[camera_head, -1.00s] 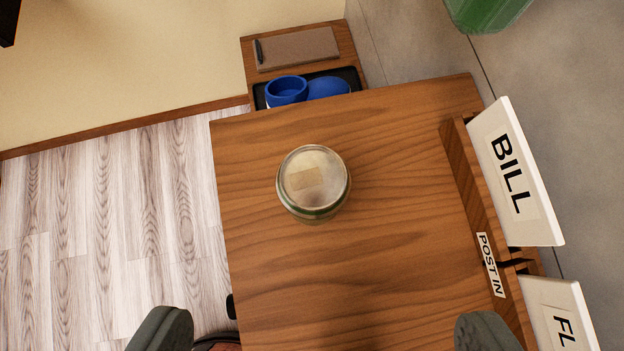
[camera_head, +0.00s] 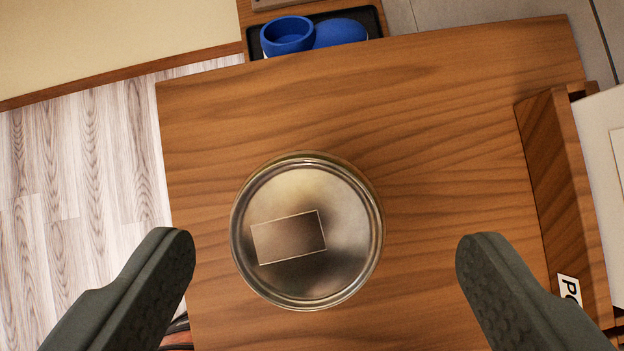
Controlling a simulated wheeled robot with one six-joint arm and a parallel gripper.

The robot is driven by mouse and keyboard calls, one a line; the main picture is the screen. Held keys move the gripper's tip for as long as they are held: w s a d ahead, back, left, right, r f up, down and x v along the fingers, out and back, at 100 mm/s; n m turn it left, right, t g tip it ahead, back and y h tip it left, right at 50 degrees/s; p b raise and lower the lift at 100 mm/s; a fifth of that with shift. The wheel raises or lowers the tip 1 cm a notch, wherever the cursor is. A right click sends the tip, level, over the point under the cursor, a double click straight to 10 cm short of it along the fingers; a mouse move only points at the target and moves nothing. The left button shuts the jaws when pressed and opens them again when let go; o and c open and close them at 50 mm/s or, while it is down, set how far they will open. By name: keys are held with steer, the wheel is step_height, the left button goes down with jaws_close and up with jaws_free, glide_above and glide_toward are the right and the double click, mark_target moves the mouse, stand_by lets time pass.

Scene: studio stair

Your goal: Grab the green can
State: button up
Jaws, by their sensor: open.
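The can (camera_head: 307,232) stands upright on the wooden tabletop (camera_head: 400,110), seen from almost straight above. Its round metal lid shows, with a small rectangular label on it. Its side is almost all hidden below the lid, so its green colour hardly shows. My gripper (camera_head: 325,255) is open, with one dark grey finger to the left of the can and one to the right. Both fingers are apart from the can in the picture, with a gap on each side.
A wooden rack (camera_head: 565,190) with white signs stands along the tabletop's right edge, near my right finger. A dark tray (camera_head: 375,22) with a blue cup (camera_head: 287,36) and another blue item (camera_head: 341,33) lies beyond the far edge. The tabletop behind the can is clear.

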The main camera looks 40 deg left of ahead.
glide_above(312, 201)
steer(key=shift+f, duration=2.25)
steer(key=c, duration=1.1)
